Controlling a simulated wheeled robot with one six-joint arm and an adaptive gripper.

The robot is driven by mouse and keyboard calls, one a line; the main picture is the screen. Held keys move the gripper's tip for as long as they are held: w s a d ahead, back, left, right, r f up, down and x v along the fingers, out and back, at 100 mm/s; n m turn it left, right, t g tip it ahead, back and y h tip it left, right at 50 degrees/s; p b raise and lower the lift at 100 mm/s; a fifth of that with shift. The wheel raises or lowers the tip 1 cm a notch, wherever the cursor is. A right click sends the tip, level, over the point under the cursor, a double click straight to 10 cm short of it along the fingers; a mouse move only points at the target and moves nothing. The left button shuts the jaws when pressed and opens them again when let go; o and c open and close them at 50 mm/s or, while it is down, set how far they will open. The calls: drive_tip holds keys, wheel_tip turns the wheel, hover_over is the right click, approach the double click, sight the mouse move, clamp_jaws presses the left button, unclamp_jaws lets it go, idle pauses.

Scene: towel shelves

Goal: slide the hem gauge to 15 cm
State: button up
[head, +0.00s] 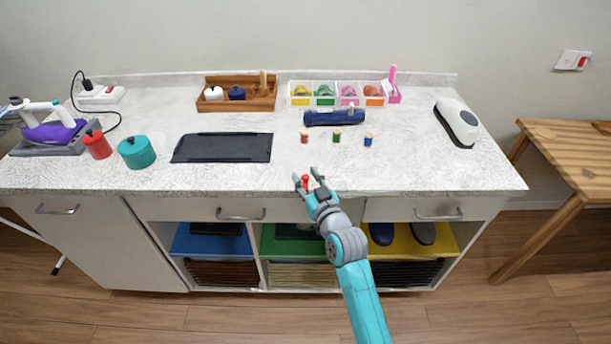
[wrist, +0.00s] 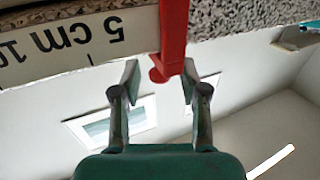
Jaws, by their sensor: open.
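The hem gauge (wrist: 60,45) is a pale scale strip along the counter's front edge, with upside-down black markings reading 5 cm and 10 in the wrist view. Its red slider (wrist: 173,30) is on the right of the 5 cm label, with the 10 farther left. A small red knob (wrist: 159,74) hangs from the slider. My gripper (wrist: 160,75) is open, its fingers on either side of the knob. A gap shows on the left; whether the right finger touches is unclear. In the head view the red knob (head: 305,179) shows between my fingertips (head: 306,175).
The counter (head: 250,170) is clear just behind the gripper. A dark mat (head: 222,148), several thread spools (head: 337,136) and a blue tool (head: 333,118) lie farther back. Drawer handles (head: 240,216) stick out below the edge.

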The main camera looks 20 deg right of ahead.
drive_tip(key=shift+w, duration=0.35)
clamp_jaws()
drive_tip(key=shift+d, duration=0.1)
